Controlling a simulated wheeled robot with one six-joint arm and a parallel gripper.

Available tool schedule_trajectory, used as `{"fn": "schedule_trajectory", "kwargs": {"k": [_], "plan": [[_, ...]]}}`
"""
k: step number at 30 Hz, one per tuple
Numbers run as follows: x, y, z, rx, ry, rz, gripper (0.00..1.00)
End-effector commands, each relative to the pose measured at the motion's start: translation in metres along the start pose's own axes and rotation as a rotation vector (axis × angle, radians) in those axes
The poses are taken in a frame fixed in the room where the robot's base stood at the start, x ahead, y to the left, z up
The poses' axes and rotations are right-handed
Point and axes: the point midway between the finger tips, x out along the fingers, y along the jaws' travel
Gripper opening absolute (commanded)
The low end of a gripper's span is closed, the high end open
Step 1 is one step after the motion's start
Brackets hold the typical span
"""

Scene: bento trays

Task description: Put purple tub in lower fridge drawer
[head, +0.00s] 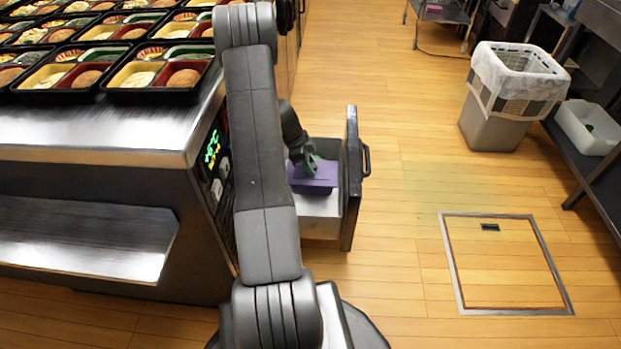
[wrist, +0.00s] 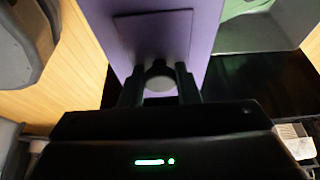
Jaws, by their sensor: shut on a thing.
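The purple tub (head: 316,178) is in the open lower fridge drawer (head: 322,228) in the head view, between the counter's end and the drawer's dark front. My gripper (head: 307,163) is at the tub's top and shut on it. In the wrist view the purple tub (wrist: 205,45) fills the top middle, and my gripper's fingers (wrist: 160,85) close around a round knob-like part at it. The drawer's grey inside shows at the upper right of the wrist view. Whether the tub touches the drawer floor cannot be told.
The steel counter (head: 110,125) at the left carries several filled bento trays. A lined waste bin (head: 495,125) stands at the upper right, with a white tub (head: 585,128) on a shelf beside it. A floor hatch (head: 505,262) lies at the right. The wooden floor right of the drawer is clear.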

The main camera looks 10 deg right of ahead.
Motion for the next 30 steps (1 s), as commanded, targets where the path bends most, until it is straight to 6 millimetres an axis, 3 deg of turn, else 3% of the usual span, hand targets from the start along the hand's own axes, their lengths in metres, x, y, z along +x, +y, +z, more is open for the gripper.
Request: {"fn": "schedule_trajectory", "kwargs": {"k": [14,24,30], "plan": [[0.016,0.000,0.007,0.000,0.000,-0.001,0.00],[0.046,0.000,0.019,0.000,0.000,-0.001,0.00],[0.076,0.000,0.031,0.000,0.000,-0.001,0.00]]}}
